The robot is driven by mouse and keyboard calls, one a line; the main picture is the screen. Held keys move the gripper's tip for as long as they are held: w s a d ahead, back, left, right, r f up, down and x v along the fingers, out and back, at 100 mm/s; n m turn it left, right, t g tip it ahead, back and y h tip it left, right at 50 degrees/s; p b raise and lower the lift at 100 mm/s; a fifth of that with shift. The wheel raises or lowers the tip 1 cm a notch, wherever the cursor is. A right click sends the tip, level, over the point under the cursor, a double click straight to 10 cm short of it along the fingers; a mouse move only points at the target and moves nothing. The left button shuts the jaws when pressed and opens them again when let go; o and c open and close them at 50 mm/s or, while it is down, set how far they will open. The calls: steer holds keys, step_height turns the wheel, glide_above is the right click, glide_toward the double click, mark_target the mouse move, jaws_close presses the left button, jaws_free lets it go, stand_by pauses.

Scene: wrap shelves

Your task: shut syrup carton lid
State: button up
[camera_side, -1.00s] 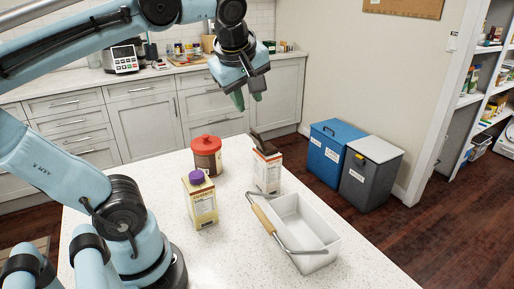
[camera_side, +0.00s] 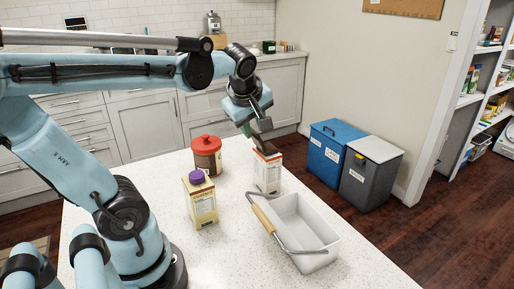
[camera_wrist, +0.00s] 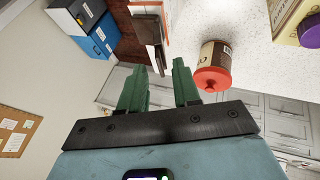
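The white and orange carton (camera_side: 267,174) stands upright on the counter behind the tray. Its dark brown lid (camera_side: 264,148) stands raised from the top; in the wrist view the lid (camera_wrist: 154,42) is seen as a narrow brown flap. My gripper (camera_side: 258,127) is just above the lid, pointing down. In the wrist view my gripper (camera_wrist: 159,66) has its green fingers spread, with the lid's near end at the gap between the fingertips. I cannot tell whether a finger touches the lid.
A brown jar with a red lid (camera_side: 206,157) and a yellow carton with a purple cap (camera_side: 201,203) stand left of the carton. A white tray (camera_side: 318,262) with a wooden handle is in front. Blue and grey bins (camera_side: 371,177) stand on the floor beyond.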

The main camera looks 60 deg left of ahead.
steer(key=shift+w+a+f, duration=0.15)
steer(key=shift+a+f, duration=0.05)
steer(key=shift+f, duration=0.25)
steer(key=shift+c, duration=0.5)
jaws_close()
steer(key=shift+w, duration=0.1)
